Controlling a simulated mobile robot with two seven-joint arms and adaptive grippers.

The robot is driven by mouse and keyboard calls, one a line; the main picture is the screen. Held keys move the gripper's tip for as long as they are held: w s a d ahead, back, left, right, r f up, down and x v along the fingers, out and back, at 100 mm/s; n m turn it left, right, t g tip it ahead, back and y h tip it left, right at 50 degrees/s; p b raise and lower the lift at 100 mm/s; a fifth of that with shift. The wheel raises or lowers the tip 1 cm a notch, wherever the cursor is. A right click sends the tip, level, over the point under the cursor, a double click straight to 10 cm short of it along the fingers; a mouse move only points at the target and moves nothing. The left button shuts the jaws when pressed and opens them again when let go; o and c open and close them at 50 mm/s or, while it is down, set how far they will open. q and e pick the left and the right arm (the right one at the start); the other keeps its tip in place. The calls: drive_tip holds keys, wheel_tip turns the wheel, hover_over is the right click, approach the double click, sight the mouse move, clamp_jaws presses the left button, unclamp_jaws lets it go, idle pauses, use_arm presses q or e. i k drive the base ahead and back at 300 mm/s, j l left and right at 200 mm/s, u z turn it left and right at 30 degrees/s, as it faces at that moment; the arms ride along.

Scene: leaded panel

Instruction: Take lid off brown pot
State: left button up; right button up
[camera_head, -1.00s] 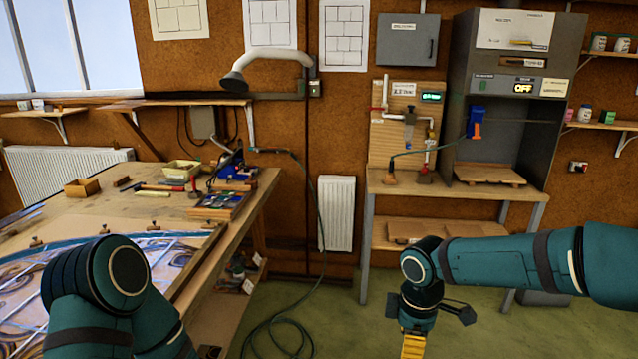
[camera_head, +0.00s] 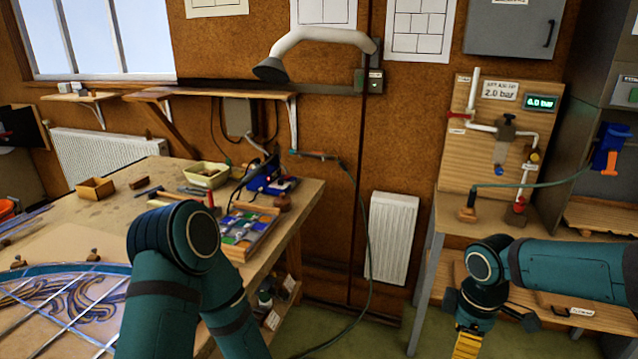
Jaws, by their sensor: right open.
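A small brown, rounded object (camera_head: 282,202) stands at the right edge of the workbench, beside the tray of coloured glass; it may be the brown pot, but it is too small to make out a lid. My right gripper (camera_head: 468,345) hangs at the bottom right, in front of the side bench and well away from that object. Its yellow part is cut by the frame's lower edge, and its fingertips are not clear. It holds nothing I can see. My left arm rises in front of the workbench; its gripper is out of view.
The workbench (camera_head: 130,210) carries a leaded panel (camera_head: 65,300), an open wooden box (camera_head: 95,188), a cream tub (camera_head: 206,174) and a glass tray (camera_head: 245,228). A hose (camera_head: 368,250) hangs to the floor. A side bench (camera_head: 450,215) stands right. Floor shows between the benches.

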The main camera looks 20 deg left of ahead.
sight(282, 199)
drive_tip(key=i+u, duration=0.2)
drive_tip(key=i, duration=0.25)
drive_tip(key=i+l+u, duration=0.25)
drive_tip(key=i, duration=0.15)
drive_tip(key=i+l+u, duration=0.2)
drive_tip(key=i, duration=0.2)
drive_tip(key=i+l+u, duration=0.2)
drive_tip(key=i+u, duration=0.25)
drive_tip(key=i+l+u, duration=0.2)
drive_tip(key=u, duration=0.25)
drive_tip(key=i+l+u, duration=0.2)
drive_tip(key=l+u, duration=0.25)
drive_tip(key=i+l+u, duration=0.15)
drive_tip(key=l+u, duration=0.65)
drive_tip(key=l, duration=0.5)
drive_tip(key=i, duration=0.05)
